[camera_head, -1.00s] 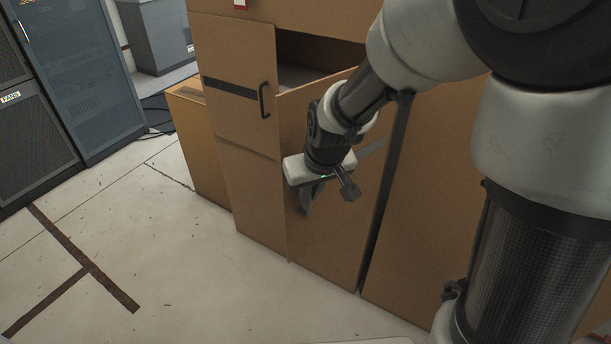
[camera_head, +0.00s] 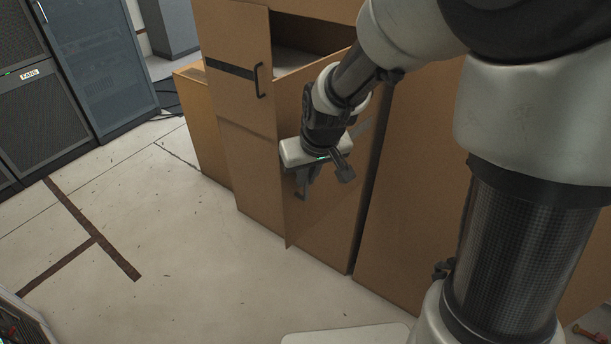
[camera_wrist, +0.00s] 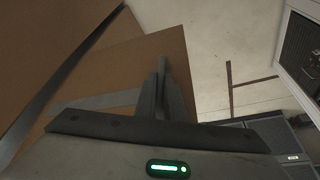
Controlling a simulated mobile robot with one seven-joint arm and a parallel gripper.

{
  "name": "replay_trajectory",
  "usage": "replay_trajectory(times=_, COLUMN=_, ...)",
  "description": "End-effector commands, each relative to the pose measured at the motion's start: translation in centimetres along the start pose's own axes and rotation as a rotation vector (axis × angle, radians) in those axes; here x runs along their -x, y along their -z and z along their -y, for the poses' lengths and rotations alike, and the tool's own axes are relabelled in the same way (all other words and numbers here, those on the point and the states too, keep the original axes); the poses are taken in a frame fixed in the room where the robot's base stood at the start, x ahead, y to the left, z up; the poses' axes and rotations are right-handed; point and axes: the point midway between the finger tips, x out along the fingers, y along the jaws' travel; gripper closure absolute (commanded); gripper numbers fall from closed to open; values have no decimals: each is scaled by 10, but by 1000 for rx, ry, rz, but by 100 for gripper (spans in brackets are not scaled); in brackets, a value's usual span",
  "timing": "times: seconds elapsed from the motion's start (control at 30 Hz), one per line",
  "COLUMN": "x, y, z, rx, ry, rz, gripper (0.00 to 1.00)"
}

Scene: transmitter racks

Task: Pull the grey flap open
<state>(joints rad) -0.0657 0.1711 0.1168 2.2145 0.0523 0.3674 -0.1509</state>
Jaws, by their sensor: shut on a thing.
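No flap here is plainly grey. The right-hand flap (camera_head: 325,220) of the brown cabinet is brown with a grey strip (camera_head: 361,130) across it. It stands ajar, its left edge out in front of the left-hand flap. My gripper (camera_head: 303,182) is at this flap's outer side near its left edge. In the wrist view, my gripper's fingers (camera_wrist: 163,75) are together at the edge of the brown flap (camera_wrist: 125,75), with its grey strip (camera_wrist: 95,101) beside them. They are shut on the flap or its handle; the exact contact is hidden.
The left-hand flap (camera_head: 235,85) has a black strip and black handle (camera_head: 260,80). A lower brown box (camera_head: 196,125) stands to its left. Dark racks (camera_head: 48,105) stand at the far left. The light floor (camera_head: 180,260) in front is clear. A unit (camera_head: 20,322) shows at the lower left corner.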

Motion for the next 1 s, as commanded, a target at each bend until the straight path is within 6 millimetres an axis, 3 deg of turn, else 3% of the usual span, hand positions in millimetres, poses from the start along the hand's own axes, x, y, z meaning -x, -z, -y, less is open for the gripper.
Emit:
replay_trajectory(times=0.43, x=1, y=2, z=-3, rx=-6, ry=-3, rz=-5, gripper=100)
replay_trajectory(times=0.47, x=1, y=2, z=-3, rx=-6, ry=-3, rz=-5, gripper=86)
replay_trajectory(times=0.57, x=1, y=2, z=-2, rx=-5, ry=-3, rz=-4, gripper=72)
replay_trajectory(times=0.87, x=2, y=1, z=-1, rx=-3, ry=-2, rz=-2, gripper=72)
replay_trajectory(times=1.0, x=15, y=2, z=-1, rx=-2, ry=-2, rz=-3, gripper=72)
